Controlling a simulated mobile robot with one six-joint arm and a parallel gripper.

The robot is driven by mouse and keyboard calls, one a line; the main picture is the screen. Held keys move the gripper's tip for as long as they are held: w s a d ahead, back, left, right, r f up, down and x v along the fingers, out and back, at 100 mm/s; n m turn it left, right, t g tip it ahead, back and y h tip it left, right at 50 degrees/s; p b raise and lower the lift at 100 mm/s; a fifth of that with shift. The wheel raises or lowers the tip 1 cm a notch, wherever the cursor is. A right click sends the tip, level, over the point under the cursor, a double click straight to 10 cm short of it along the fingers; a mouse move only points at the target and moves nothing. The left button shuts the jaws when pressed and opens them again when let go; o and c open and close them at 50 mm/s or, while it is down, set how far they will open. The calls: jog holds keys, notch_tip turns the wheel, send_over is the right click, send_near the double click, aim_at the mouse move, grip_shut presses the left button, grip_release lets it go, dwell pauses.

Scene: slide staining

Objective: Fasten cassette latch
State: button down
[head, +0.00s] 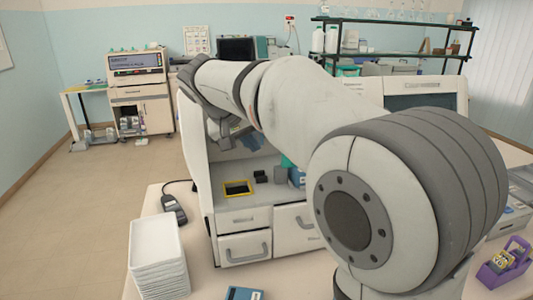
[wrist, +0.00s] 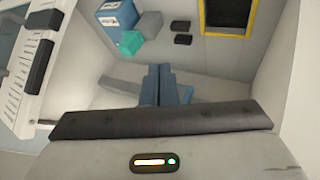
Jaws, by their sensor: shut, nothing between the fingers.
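My gripper (wrist: 160,82) is shut and empty in the wrist view, its two blue-grey fingertips together. It is over the inside of a white cabinet-like unit (head: 205,190). In the head view my arm reaches into this unit and hides much of it. I cannot make out for sure which part is the cassette or its latch. A yellow-framed dark panel (head: 238,195) lies on the unit's deck and shows at the wrist view's upper right (wrist: 228,34).
A blue box (wrist: 117,15) and a teal block (wrist: 129,43) stand near the black blocks. A white panel with black bars (wrist: 38,62) is at the wrist view's left. White trays (head: 157,250), a black handheld device (head: 174,210) and a purple slide rack (head: 490,278) are on the bench.

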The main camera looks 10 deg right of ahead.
jog(key=v, duration=0.5)
jog(key=s+d+f+g+y, duration=0.1)
jog(key=s+d+f, duration=0.3)
jog(key=s+f, duration=0.7)
jog(key=s+d+f+g+y, duration=0.1)
jog(key=s+d+f+y, duration=0.3)
jog(key=s+f, duration=0.7)
jog(key=shift+s+d+f+n, duration=0.2)
jog(key=shift+s+d+n, duration=0.1)
jog(key=shift+s, duration=0.55)
jog(key=shift+a, duration=0.15)
